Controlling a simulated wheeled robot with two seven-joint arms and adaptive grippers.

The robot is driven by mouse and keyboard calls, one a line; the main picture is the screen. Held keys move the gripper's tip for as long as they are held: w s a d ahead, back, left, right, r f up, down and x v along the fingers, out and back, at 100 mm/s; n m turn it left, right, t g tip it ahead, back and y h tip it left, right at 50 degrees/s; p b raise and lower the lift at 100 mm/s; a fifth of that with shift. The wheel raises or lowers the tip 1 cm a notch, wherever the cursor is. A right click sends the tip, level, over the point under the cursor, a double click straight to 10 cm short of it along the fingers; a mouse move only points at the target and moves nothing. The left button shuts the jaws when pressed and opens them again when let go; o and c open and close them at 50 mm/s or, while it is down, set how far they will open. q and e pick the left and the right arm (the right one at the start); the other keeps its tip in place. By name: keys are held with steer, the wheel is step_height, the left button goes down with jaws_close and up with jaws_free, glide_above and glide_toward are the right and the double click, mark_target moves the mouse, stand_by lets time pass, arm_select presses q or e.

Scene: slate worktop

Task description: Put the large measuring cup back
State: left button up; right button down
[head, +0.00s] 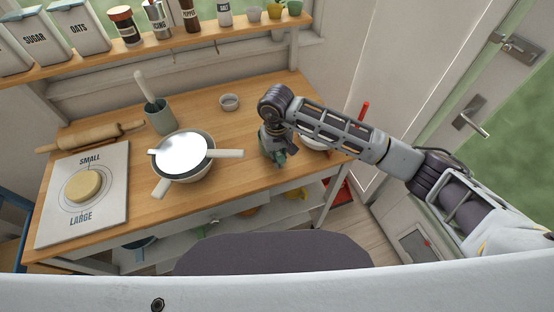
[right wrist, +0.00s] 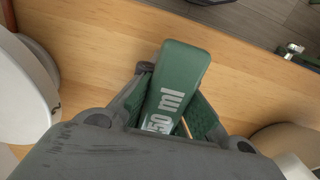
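The measuring cup shows as a green handle (right wrist: 178,80) in the right wrist view, with "50 ml" readable and any first digit hidden. My right gripper (right wrist: 172,88) has its fingers drawn in on both sides of this handle and appears shut on it. The cup's bowl is hidden in the wrist view. In the head view my right gripper (head: 278,155) points down over the right part of the wooden worktop, with green showing at its fingers. I cannot tell whether the cup touches the worktop. My left gripper is not in view.
A bowl with a pale top and handles (head: 182,155) stands mid-worktop. A grey-green crock (head: 160,117), rolling pin (head: 90,137) and SMALL/LARGE board (head: 85,215) are left. A white bowl (head: 315,143) is partly under my arm. A shelf (head: 150,50) runs behind.

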steer(key=shift+f, duration=0.7)
steer(key=shift+f, duration=0.2)
steer(key=c, duration=1.6)
jaws_free()
steer(key=shift+r, duration=0.2)
steer(key=shift+w+r+b, duration=0.1)
steer(key=shift+r+b, duration=1.1)
steer(key=shift+r, duration=4.8)
